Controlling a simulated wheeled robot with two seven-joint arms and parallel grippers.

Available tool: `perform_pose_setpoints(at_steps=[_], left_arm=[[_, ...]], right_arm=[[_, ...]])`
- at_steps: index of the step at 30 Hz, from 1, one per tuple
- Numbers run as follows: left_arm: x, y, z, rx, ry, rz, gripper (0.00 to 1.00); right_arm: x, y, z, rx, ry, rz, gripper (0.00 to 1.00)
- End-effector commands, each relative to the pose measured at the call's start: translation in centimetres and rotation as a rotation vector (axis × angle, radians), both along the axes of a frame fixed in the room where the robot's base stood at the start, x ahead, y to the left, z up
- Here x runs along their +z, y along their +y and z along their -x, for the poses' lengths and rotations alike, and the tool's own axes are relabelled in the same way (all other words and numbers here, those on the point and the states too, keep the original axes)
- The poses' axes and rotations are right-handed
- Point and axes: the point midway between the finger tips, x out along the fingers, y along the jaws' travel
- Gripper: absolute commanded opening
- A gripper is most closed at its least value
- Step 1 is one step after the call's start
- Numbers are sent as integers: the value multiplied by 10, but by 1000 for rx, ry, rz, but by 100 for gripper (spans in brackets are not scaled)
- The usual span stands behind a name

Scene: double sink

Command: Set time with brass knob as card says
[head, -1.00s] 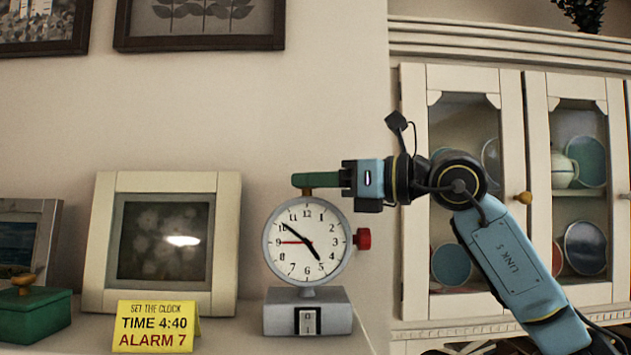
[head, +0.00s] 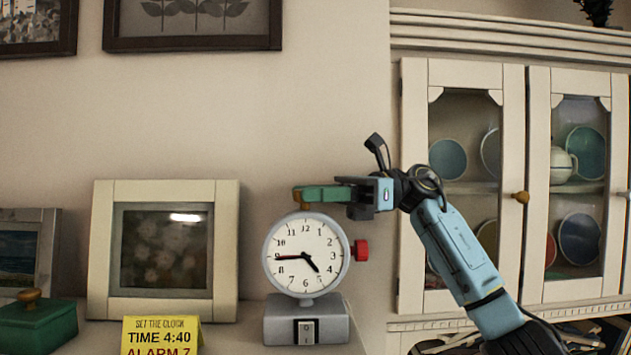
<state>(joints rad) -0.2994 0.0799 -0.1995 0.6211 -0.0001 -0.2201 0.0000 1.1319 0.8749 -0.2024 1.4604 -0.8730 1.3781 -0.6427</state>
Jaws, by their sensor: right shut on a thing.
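The round clock (head: 306,255) stands on a grey base. Its short black hand points between 4 and 5, close to 5, and its long black hand points at about 9, roughly 4:45. My left gripper is out of view.
A red knob (head: 361,250) sticks out at the clock's right side, below my right arm. A switch (head: 306,331) is on the base front. A cream-framed picture (head: 103,250) and a green box (head: 35,327) stand to the left. A glass-doored cabinet (head: 513,150) is at right.

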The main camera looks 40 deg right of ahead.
Motion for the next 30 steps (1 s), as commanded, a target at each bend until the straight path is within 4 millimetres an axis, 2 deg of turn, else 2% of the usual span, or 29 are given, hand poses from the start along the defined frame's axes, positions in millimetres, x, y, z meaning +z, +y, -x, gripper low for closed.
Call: perform_pose_setpoints(at_steps=[18, 19, 23, 24, 30], left_arm=[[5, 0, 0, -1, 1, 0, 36], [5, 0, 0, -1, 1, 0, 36], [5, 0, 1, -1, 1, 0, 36], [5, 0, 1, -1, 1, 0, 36], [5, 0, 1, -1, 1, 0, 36]], right_arm=[[0, 0, -1, 41, -1, 2, 7], [0, 0, -1, 41, -1, 2, 33], [0, 0, -1, 41, 0, 2, 50], [0, 0, -1, 41, 0, 2, 52], [0, 0, -1, 41, 0, 2, 52]])
